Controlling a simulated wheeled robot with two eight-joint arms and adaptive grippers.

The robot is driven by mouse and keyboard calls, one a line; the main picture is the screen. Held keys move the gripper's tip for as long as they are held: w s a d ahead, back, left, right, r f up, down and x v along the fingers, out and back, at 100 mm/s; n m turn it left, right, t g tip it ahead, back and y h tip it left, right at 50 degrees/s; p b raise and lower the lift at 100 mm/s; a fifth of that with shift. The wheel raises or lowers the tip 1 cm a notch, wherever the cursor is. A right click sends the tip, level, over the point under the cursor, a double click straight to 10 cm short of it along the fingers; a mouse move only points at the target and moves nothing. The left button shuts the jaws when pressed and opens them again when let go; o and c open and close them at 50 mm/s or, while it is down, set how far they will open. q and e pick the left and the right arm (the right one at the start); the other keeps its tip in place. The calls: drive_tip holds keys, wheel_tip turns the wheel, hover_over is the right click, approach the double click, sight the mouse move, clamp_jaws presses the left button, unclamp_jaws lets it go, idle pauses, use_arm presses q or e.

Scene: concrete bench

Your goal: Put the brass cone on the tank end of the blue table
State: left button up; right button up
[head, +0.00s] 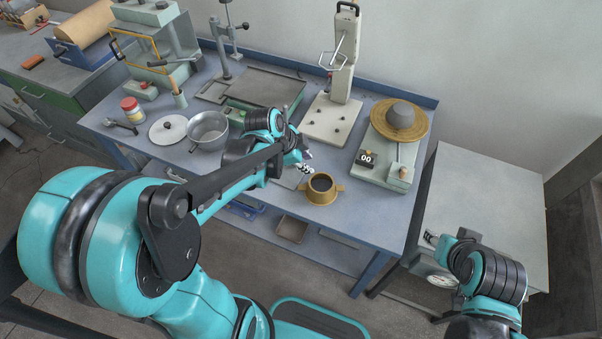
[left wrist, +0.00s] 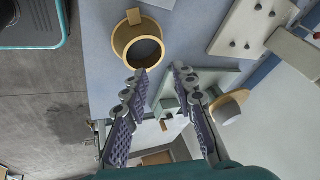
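The brass cone (head: 321,189) is a tan-gold open ring-shaped mould with a handle on each side. It stands upright near the front edge of the blue table (head: 370,218). In the left wrist view the cone (left wrist: 131,42) shows its dark inside, just beyond the fingertips. My left gripper (head: 301,163) is above the table, behind and left of the cone. In the left wrist view my left gripper (left wrist: 160,72) has its fingers apart with nothing between them. My right gripper (head: 432,240) is at the lower right, away from the cone; its fingers are too small to read.
A scale-like device with a brass disc (head: 421,128) and grey cone stands at the table's right end. A white press (head: 325,122) stands behind. A grey cabinet (head: 490,190) is right.

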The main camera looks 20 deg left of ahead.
use_arm(q)
drive_tip(key=s+r+n+t+y, duration=0.1)
drive_tip(key=s+r+n, duration=0.2)
drive_tip(key=s+n, duration=0.3)
drive_tip(key=s+d+r+n+t+y, duration=0.1)
drive_tip(key=s+r+n, duration=0.2)
drive_tip(key=s+n, duration=0.4)
drive_tip(key=shift+s+d+r+t+y, duration=0.15)
drive_tip(key=shift+s+r+t+y, duration=0.15)
drive_tip(key=shift+r+y, duration=0.1)
